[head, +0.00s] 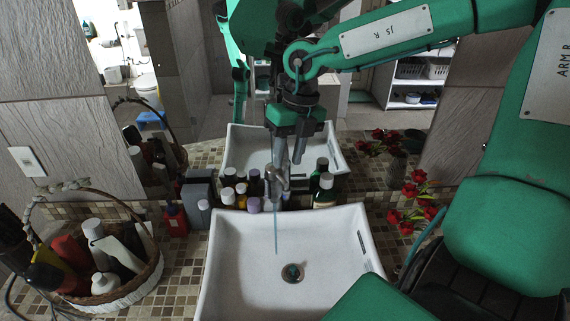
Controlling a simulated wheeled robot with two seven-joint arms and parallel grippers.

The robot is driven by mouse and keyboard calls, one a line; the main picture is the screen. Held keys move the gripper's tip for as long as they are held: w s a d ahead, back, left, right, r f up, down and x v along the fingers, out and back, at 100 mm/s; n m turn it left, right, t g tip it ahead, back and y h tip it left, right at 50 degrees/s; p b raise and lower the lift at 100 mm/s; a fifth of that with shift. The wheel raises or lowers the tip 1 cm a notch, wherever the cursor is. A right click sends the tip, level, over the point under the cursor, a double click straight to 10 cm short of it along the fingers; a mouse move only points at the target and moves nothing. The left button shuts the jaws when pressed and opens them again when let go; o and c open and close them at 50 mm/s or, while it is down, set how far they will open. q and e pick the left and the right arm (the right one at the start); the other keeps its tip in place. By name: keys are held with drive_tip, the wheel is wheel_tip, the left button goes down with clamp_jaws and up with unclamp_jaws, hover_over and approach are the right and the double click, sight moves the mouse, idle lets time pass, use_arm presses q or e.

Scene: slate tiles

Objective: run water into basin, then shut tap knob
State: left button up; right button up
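The white basin (225,270) stands on the tiled counter, with a dark drain (292,273) in its floor. The metal tap (275,185) rises at the basin's back edge. A thin blue stream of water (276,235) falls from it into the basin. No pooled water can be made out. My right gripper (290,158) points down just above and behind the tap. Its two fingers show apart. The knob is hard to tell from the tap body and fingertips, so contact is unclear. My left gripper is not in view.
Several bottles (325,190) line the counter behind the basin. A wicker basket (125,290) of bottles stands at left. Red flowers (415,200) stand at right, near my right arm. A mirror behind the counter reflects the basin and room.

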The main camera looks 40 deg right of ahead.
sight(284, 180)
drive_tip(key=shift+a+f+p, duration=0.2)
drive_tip(key=shift+f+p, duration=0.05)
drive_tip(key=shift+f, duration=0.85)
drive_tip(key=shift+a+f+p, duration=0.2)
drive_tip(key=shift+f+p, duration=0.05)
drive_tip(key=shift+f, duration=0.8)
clamp_jaws()
